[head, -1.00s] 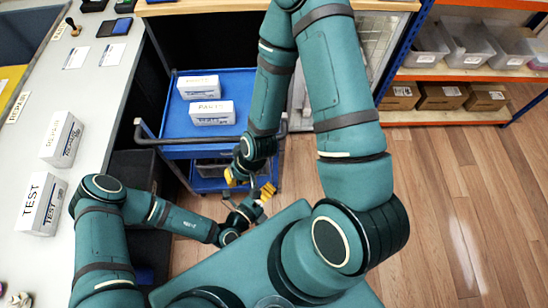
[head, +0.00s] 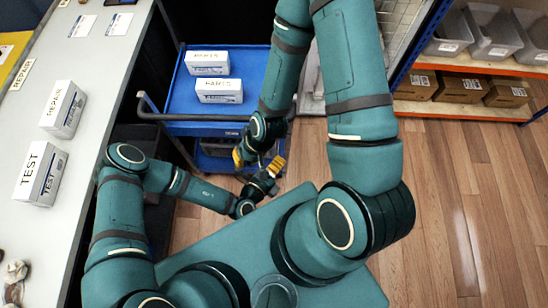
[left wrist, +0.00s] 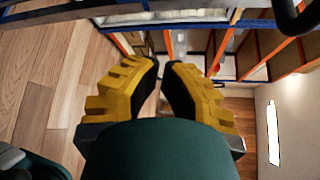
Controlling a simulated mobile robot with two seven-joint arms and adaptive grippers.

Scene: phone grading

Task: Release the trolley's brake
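The blue trolley (head: 184,104) stands at the upper middle of the head view, with a dark handle (head: 146,112) along its near side and a lower shelf. I cannot make out its brake; the lower near part is largely hidden by my arms. My left gripper (head: 274,168) is just in front of the trolley's near right side, low down, with yellow fingers. In the left wrist view it (left wrist: 163,66) is empty, with a narrow gap between the fingertips. My right gripper (head: 241,156) points down by the trolley's near edge, close to the left one; its finger gap is unclear.
Two white PARTS boxes (head: 207,63) (head: 219,91) lie on the trolley's top. Shelving with bins (head: 491,32) and cartons (head: 460,92) stands at upper right. Wooden floor (head: 455,200) at right is clear.

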